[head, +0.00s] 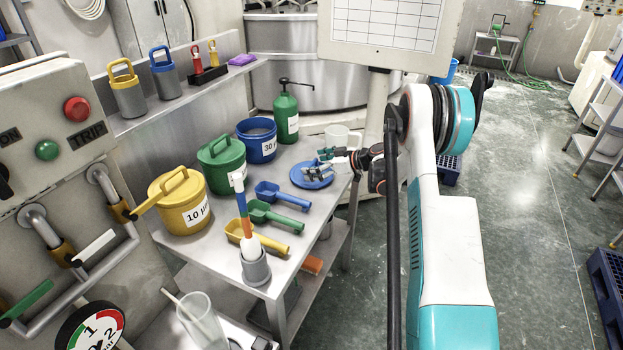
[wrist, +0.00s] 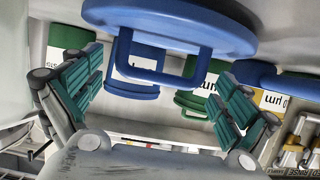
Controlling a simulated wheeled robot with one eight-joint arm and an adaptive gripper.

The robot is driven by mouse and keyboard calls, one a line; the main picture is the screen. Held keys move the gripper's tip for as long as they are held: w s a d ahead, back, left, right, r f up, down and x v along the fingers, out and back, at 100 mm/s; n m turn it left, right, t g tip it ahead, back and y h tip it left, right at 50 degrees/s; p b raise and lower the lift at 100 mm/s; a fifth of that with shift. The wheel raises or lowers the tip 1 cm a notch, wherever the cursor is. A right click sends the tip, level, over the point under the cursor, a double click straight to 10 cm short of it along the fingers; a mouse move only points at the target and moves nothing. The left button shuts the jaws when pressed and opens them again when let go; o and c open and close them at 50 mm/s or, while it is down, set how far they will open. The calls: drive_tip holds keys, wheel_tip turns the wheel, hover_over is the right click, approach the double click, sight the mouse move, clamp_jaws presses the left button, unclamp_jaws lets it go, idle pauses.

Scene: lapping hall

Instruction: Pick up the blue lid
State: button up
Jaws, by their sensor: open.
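The blue lid (head: 312,181) lies on the right part of the metal table, near its far edge. In the wrist view the lid (wrist: 170,28) fills the top of the picture, with its U-shaped handle (wrist: 158,76) toward the jaws. My gripper (head: 322,164) is above the lid, its fingers partly covering it. In the wrist view the gripper (wrist: 158,85) is open, a finger on each side of the picture, and the handle appears in the space between them. I cannot tell whether either finger touches the handle.
The open blue bucket (head: 256,144), the green tub (head: 222,165) and the yellow tub (head: 180,203) stand left of the lid. Blue (head: 283,196), green (head: 275,217) and yellow (head: 262,238) scoops lie nearer.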

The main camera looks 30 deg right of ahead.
drive_tip(key=shift+w+a+f, duration=0.3)
drive_tip(key=shift+w+a, duration=0.05)
drive_tip(key=shift+w, duration=0.15)
drive_tip(key=shift+r, duration=0.1)
drive_tip(key=shift+c, duration=0.5)
drive_tip(key=c, duration=1.1)
drive_tip(key=shift+r, duration=0.1)
